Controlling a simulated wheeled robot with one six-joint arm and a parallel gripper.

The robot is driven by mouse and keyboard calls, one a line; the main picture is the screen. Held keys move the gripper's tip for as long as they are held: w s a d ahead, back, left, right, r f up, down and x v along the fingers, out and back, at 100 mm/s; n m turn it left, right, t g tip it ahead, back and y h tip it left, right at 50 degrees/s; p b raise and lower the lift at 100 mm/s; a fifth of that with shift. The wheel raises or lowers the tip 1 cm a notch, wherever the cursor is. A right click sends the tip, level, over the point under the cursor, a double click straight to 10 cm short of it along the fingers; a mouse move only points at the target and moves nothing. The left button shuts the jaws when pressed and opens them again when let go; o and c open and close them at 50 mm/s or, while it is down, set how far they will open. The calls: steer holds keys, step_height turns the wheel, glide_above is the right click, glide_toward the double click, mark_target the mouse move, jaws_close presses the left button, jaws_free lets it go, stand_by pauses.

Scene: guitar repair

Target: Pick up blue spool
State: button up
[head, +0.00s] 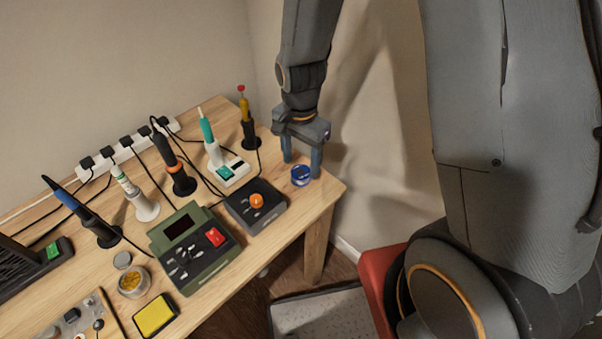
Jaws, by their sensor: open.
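The blue spool (300,175) is a small, short cylinder with a pale top. It sits on the wooden table near its right corner. My gripper (302,168) points down over that corner with its two fingers apart. One finger is behind and left of the spool, the other at its right. The spool appears to lie between or just in front of the fingertips. I cannot tell whether either finger touches it.
A black box with an orange knob (256,201) stands left of the spool. Several soldering irons in stands, a green station (189,243) and a white power strip (128,147) fill the table (240,262). The table's right edge is close to the spool.

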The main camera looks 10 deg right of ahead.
mark_target(301, 175)
steer(key=shift+f, duration=1.45)
steer(key=shift+c, duration=0.2)
steer(key=c, duration=1)
